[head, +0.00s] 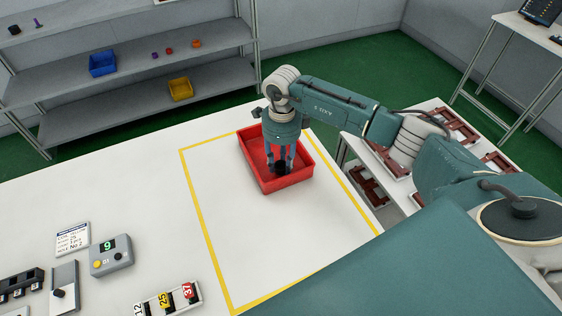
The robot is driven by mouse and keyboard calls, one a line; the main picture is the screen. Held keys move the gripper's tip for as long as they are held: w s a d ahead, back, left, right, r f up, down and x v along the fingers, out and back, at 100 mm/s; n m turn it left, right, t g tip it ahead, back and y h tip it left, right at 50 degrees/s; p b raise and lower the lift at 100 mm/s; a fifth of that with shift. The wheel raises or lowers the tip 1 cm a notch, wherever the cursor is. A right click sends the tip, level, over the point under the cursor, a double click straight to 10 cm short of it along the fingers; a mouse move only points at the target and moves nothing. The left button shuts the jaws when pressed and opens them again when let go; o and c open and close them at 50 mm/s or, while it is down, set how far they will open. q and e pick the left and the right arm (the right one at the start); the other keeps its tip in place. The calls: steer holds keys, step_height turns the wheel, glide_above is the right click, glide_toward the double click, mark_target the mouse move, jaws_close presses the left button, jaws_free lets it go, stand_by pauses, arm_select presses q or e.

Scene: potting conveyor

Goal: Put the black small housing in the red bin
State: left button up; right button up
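The red bin (298,178) stands on the white table inside a yellow outline, near the far edge. My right gripper (280,166) points down into the bin, its fingertips low, inside the walls. A small black thing (281,169), which looks like the black small housing, is between the fingertips. I cannot tell whether the fingers press on it or stand just apart from it, or whether it touches the bin floor. The gripper hides part of the bin's inside. My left gripper is not in view.
A grey control box (110,256) with a green display, a small rack with numbered tags (168,299) and a label card (73,239) are on the table at left. Shelves behind hold a blue bin (103,64) and a yellow bin (180,89). The outlined area before the red bin is clear.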

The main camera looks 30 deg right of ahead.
mark_target(281, 168)
steer(key=shift+o, duration=1.4)
steer(key=shift+r, duration=0.2)
steer(key=shift+w+r, duration=0.1)
steer(key=shift+r, duration=0.25)
step_height(281, 168, up, 11)
steer(key=b, duration=0.3)
steer(key=shift+d+b, duration=0.2)
steer(key=shift+b, duration=0.2)
steer(key=shift+w, duration=0.1)
